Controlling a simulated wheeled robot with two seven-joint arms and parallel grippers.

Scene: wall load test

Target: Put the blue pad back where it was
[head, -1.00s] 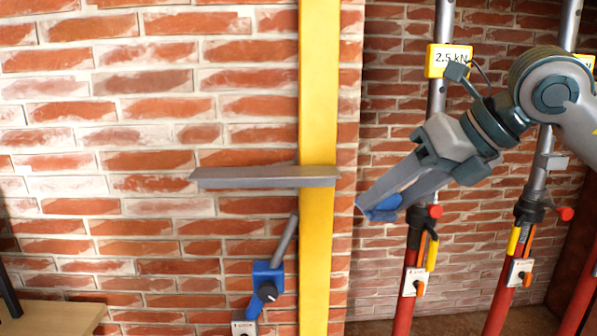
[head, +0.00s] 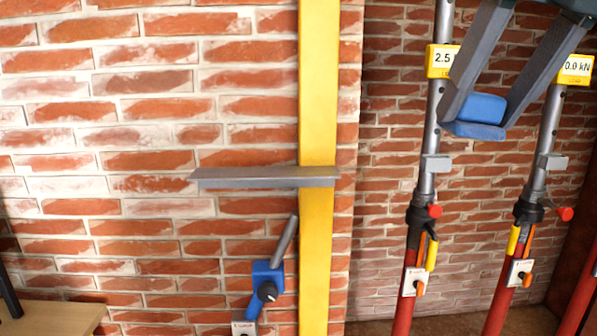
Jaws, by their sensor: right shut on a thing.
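The blue pad (head: 474,114) is held between the two grey fingers of my right gripper (head: 481,120), at the upper right of the head view. The gripper is shut on the pad, with its fingers spread by the pad's width. My left gripper is not in view.
A grey ledge (head: 265,178) crosses the yellow post (head: 317,240) on the brick wall. Below it is a blue device with a grey lever (head: 268,278). Red props (head: 405,300) with yellow load displays (head: 574,69) stand at right. A wooden table (head: 50,317) is at lower left.

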